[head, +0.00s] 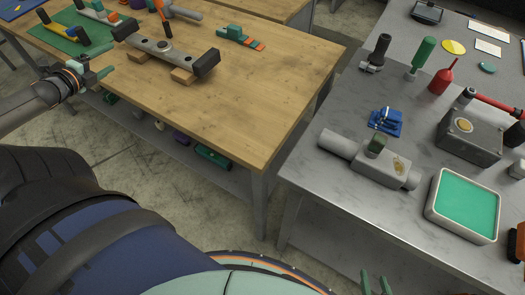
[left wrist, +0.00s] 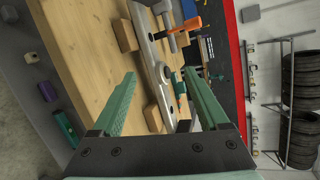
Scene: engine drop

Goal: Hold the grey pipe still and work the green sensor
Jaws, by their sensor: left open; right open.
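The grey pipe (head: 345,150) lies on the grey metal table at the right, a thick stepped body with a brownish patch. My right gripper (head: 376,284) is open at the bottom edge of the head view, in front of the metal table and apart from the pipe. Only its fingertips show.
Beside the pipe are a blue part (head: 386,122), a grey box housing (head: 470,136) and a tray with a green inside (head: 466,205). A metal arm on wooden blocks (head: 165,50) lies on the wooden table (head: 270,85). A floor gap separates the tables.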

